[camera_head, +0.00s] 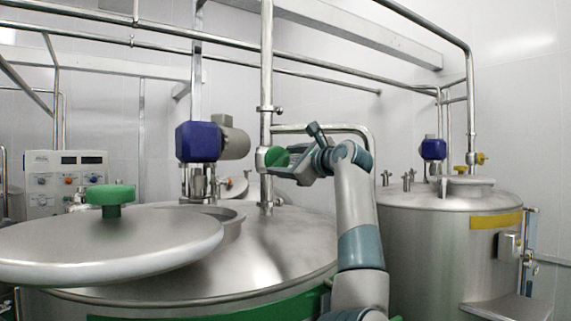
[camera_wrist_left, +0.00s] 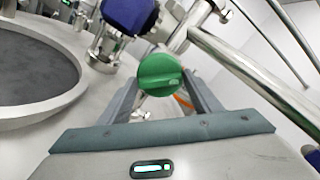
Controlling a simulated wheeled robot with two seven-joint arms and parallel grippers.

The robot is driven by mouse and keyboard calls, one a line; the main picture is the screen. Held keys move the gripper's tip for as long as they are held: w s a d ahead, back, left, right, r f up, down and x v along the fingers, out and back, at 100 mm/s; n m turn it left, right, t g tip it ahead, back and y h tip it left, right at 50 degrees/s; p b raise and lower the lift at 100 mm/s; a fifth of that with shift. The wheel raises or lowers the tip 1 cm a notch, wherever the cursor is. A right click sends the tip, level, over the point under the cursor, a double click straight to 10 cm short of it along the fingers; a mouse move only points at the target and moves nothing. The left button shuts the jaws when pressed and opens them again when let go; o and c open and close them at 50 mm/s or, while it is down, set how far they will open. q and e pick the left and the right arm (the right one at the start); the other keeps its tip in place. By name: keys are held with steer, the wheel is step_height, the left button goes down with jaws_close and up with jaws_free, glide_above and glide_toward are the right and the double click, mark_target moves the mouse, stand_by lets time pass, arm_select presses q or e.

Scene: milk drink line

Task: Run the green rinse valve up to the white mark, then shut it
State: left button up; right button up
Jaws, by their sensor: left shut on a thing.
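The green rinse valve (camera_head: 275,157) is a round knob on the vertical steel pipe above the near tank. In the left wrist view the knob (camera_wrist_left: 160,72) faces me, with a raised ridge running roughly level across it. My left gripper (camera_head: 287,160) is at the valve, shut on the knob, with one finger on each side of it. The fingertips are partly hidden by the knob in the wrist view. I cannot make out the white mark in either view. My right gripper is not in view.
A big lid (camera_head: 60,248) with a green handle (camera_head: 110,195) stands open at the left, beside the near tank's round opening (camera_wrist_left: 38,70). A blue motor (camera_head: 198,141) stands left of the valve. Steel pipes (camera_head: 267,60) run close around my gripper. Another tank (camera_head: 440,250) stands right.

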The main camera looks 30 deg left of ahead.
arm_select(q)
steer(key=m+b, duration=0.1)
steer(key=m, duration=0.3)
steer(key=shift+f+m, duration=0.15)
steer(key=shift+m, duration=0.15)
steer(key=m+b, duration=0.1)
steer(key=m, duration=0.3)
stand_by(0.3)
steer(key=o, duration=0.9)
steer(key=shift+d+b, duration=0.1)
steer(key=shift+b, duration=0.2)
